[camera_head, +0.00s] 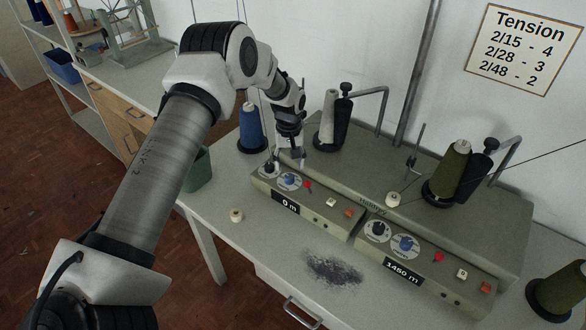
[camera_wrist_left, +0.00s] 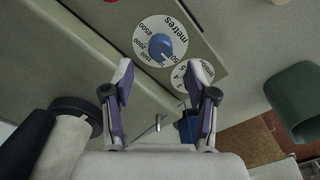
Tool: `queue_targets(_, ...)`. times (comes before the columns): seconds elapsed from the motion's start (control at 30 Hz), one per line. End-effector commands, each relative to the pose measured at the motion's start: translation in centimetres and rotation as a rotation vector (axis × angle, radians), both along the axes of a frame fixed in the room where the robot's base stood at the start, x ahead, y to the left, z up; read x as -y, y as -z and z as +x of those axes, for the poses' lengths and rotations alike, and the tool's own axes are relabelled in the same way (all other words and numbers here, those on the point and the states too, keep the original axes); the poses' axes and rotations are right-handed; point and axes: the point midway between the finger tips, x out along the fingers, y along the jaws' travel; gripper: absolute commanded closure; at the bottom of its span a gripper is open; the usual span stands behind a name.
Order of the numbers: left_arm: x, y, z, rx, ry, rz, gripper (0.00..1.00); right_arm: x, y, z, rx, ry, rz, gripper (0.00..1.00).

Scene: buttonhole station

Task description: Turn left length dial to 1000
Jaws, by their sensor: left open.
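The left length dial is a blue knob (camera_head: 289,180) on a white disc at the left end of the left control box, whose display (camera_head: 286,203) reads 0 m. In the left wrist view the knob (camera_wrist_left: 161,46) sits on a disc marked "metres" with numbers around its rim. My left gripper (camera_head: 284,160) is open and empty at the back left of that box, close to the dials. In the wrist view its fingertips (camera_wrist_left: 163,72) are spread apart, with the knob beyond them and not between them. The right gripper is not in view.
A smaller dial (camera_wrist_left: 187,76) lies close to the right-hand fingertip. The right box reads 1450 m (camera_head: 403,272). A blue cone (camera_head: 251,128), black and white cones (camera_head: 328,122) and thread guides stand near my left arm. A green bin (camera_head: 198,168) is beside the table.

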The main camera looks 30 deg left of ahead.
Motion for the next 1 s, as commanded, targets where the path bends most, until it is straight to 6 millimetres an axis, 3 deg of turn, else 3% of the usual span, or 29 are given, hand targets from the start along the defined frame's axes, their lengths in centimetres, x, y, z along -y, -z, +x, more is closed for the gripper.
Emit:
queue_targets(0.23, 0.0, 4.3, 0.0, -0.001, -0.001, 0.0, 0.42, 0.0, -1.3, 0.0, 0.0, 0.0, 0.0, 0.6)
queue_targets(0.53, 0.0, 5.1, 0.0, 0.0, 0.0, 0.0, 0.42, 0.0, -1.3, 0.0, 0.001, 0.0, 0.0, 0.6)
queue_targets(0.57, 0.0, 5.1, 0.0, 0.0, 0.0, 0.0, 0.49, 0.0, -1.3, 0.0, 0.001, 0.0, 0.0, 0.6)
queue_targets(0.7, 0.0, 5.1, 0.0, 0.0, 0.0, 0.0, 0.99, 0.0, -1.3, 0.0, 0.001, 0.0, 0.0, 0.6)
queue_targets(1.0, 0.0, 5.2, 0.0, 0.0, 0.01, 0.0, 1.0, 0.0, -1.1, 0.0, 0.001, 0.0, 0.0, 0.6)
